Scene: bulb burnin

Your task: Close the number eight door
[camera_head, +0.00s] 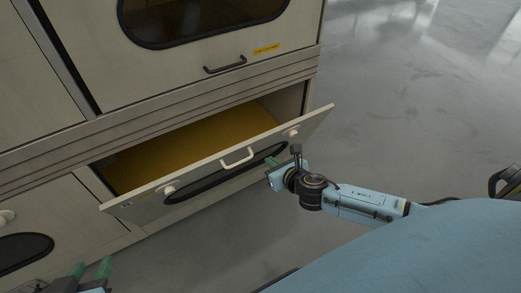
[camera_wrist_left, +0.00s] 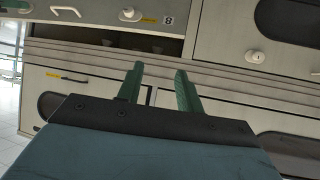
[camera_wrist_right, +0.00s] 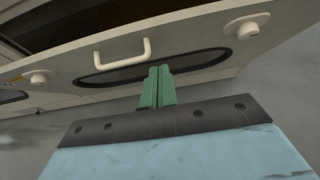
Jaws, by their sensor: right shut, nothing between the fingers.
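The number eight door (camera_head: 205,170) is a beige flap with a dark oval window, a white handle (camera_head: 237,157) and two white knobs. It stands partly open, its top edge tilted out from the cabinet. In the left wrist view the door (camera_wrist_left: 95,13) carries an "8" label (camera_wrist_left: 168,20) beside a knob. My right gripper (camera_head: 271,161) is shut and empty, at the door's outer side below the right knob; I cannot tell whether it touches. It also shows in the right wrist view (camera_wrist_right: 157,85). My left gripper (camera_head: 91,268) is open and empty at the lower left, away from the door.
A closed upper door (camera_head: 190,62) with a dark handle and yellow label is above the opening. Another door (camera_head: 50,215) with a white knob is at lower left. The compartment's yellow floor (camera_head: 200,140) shows inside. Grey floor (camera_head: 420,100) at right is clear.

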